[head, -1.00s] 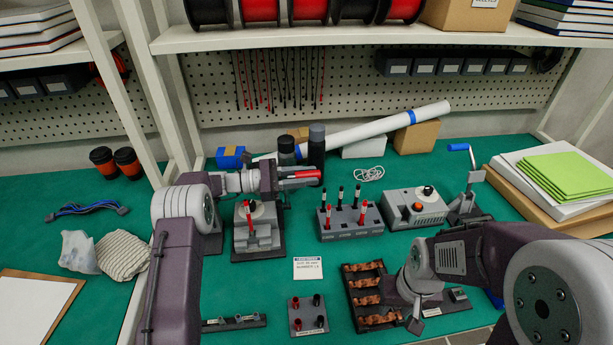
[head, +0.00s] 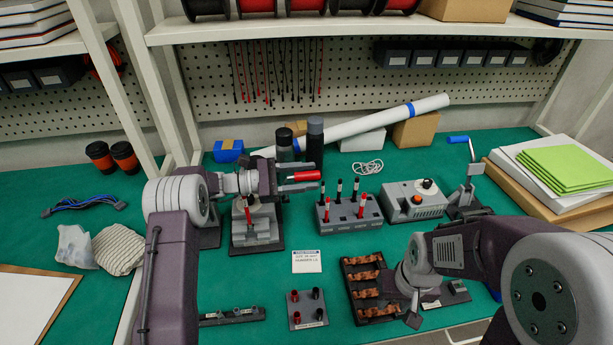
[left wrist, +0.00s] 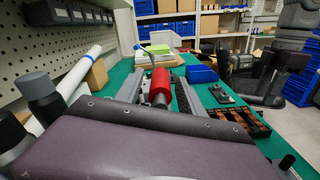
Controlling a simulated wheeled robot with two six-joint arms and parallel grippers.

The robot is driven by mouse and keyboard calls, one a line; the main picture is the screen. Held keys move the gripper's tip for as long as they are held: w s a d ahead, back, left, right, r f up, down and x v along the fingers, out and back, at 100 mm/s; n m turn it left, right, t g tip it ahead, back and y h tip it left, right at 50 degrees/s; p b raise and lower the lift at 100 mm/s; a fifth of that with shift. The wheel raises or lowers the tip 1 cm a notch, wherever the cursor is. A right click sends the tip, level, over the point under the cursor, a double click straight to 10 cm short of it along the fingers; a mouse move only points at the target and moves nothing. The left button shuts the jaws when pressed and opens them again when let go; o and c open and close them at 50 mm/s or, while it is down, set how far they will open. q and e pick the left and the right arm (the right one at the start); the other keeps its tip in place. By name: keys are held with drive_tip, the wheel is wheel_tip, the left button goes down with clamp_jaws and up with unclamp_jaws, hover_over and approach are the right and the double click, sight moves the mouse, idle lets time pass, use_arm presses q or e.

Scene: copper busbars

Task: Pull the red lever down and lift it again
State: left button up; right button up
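The red lever's handle (head: 307,175) sticks out to the right between the fingers of my left gripper (head: 302,177). In the left wrist view the red handle (left wrist: 161,84) lies lengthwise between the two grey fingers, with a gap visible on each side. My left gripper is open around it. The grey press (head: 256,234) below stands on a dark base; my gripper and wrist hide most of the lever's arm and pivot. My right gripper (head: 414,319) hangs over the front right of the table, beside the copper parts; its fingers are too small to read.
A block of red and black pens or probes (head: 348,212) and a grey box with an orange button (head: 415,203) stand to the right. A copper-part rack (head: 350,275) is near the front.

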use_arm(q)
wheel_tip(320, 180, up, 4)
drive_tip(key=shift+r, duration=0.25)
drive_tip(key=s+d+r, duration=0.5)
drive_tip(key=d+r, duration=0.1)
drive_tip(key=d, duration=0.4)
drive_tip(key=shift+s+d+r, duration=0.15)
drive_tip(key=shift+s+r, duration=0.05)
drive_tip(key=shift+r, duration=0.05)
